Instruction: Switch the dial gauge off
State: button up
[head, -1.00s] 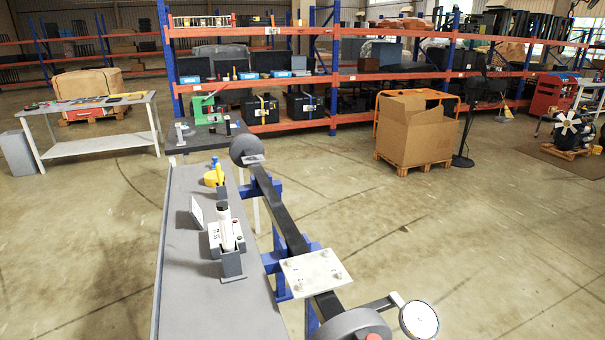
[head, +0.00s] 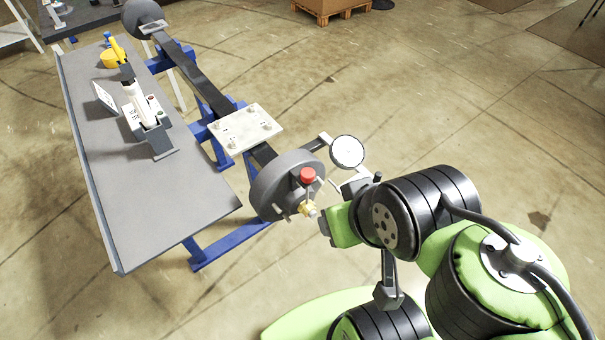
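The dial gauge (head: 347,152) is a round white face with a dark rim. It is held by a bracket off the near end of a long dark bar (head: 196,82). No switch or marking on it can be made out. My gripper (head: 333,206) is just below the gauge and right of a grey round housing (head: 268,190); contact cannot be told. Its fingers are small and partly hidden by the green wrist, so I cannot tell whether they are open or shut. A red knob (head: 308,175) and a small yellowish fitting (head: 308,209) are on the housing's near side.
A pale plate with bolts (head: 239,128) sits on the bar, above a blue frame (head: 228,241). A grey bench (head: 165,220) on the left carries a white device with a red and a green button (head: 152,108) and a yellow item (head: 112,57).

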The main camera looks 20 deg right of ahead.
aim_at(347, 153)
jog(key=i+j+u, duration=0.2)
jog(key=j+u, duration=0.2)
jog(key=i+j+u, duration=0.25)
jog(key=u, duration=0.15)
